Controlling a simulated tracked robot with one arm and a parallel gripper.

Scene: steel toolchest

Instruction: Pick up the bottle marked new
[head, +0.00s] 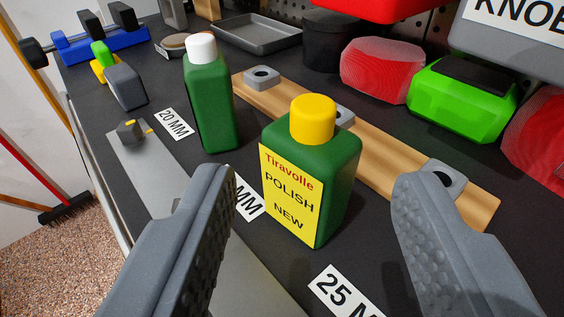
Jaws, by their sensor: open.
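The bottle marked NEW (330,195) is green with a yellow cap and a yellow label reading "Tiravolle POLISH NEW". It stands upright on the dark top of the chest. My gripper (313,195) is open, with one grey finger at the lower left and the other at the lower right. In the picture the bottle shows between the fingers, with gaps on both sides; I cannot tell whether it is within their reach. A second green bottle (211,105) with a white cap stands upright behind and to the left, its front bare of any label.
A wooden strip with metal blocks (380,150) runs behind the bottle. Paper size labels (345,292) lie on the dark top (285,270).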

